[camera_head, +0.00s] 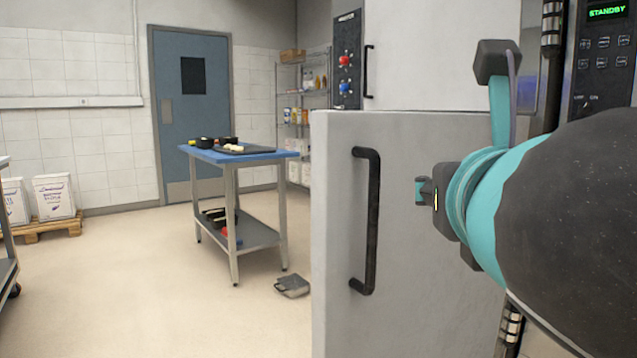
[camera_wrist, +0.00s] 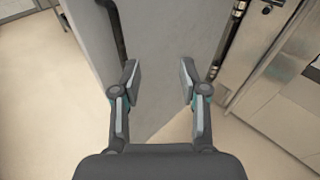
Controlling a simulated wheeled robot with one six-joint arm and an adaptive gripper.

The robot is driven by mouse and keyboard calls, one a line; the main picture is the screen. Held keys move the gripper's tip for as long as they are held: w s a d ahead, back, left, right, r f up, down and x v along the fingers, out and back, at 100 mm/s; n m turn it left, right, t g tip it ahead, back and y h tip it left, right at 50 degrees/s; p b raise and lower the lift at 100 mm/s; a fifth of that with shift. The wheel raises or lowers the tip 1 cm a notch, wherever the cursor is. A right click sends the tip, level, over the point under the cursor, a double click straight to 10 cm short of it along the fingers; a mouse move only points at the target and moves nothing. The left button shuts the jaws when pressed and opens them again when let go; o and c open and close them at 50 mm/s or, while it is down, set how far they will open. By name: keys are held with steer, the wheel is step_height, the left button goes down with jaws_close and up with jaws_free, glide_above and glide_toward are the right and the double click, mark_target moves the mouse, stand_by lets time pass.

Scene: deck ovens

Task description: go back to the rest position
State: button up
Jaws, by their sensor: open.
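My gripper (camera_wrist: 160,82) is open and empty in the wrist view, its two fingers spread in front of a light grey door panel (camera_wrist: 158,35). In the head view, my arm reaches in from the right, and part of my gripper (camera_head: 427,191) shows in front of the same grey door (camera_head: 335,215). The door stands swung out and has a black vertical bar handle (camera_head: 372,220). The gripper is to the right of the handle and apart from it. In the wrist view a dark handle (camera_wrist: 112,35) runs left of the fingers.
A blue-topped table (camera_head: 215,155) with a dark tray stands beyond the door. A grey object (camera_head: 292,286) lies on the floor near it. A blue door (camera_head: 192,115) is at the back. The floor at left is largely clear.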

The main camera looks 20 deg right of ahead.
steer(key=w+a+f+m+g+y, duration=0.1)
steer(key=a+f+m+g+y, duration=0.15)
steer(key=a+f+m, duration=0.5)
steer(key=w+a+f+m+g+y, duration=0.2)
steer(key=a+f+m+y, duration=0.2)
steer(key=f+m, duration=0.55)
steer(key=d+f+m+g+p, duration=0.1)
steer(key=f+m+g, duration=0.1)
steer(key=f+m, duration=0.5)
steer(key=s+d+f+m+g+p, duration=0.1)
steer(key=d+f+m+g, duration=0.1)
steer(key=f+m, duration=0.5)
steer(key=shift+s+d+f+y+p, duration=0.2)
steer(key=shift+d+f+y+p, duration=0.15)
steer(key=shift+f, duration=1.05)
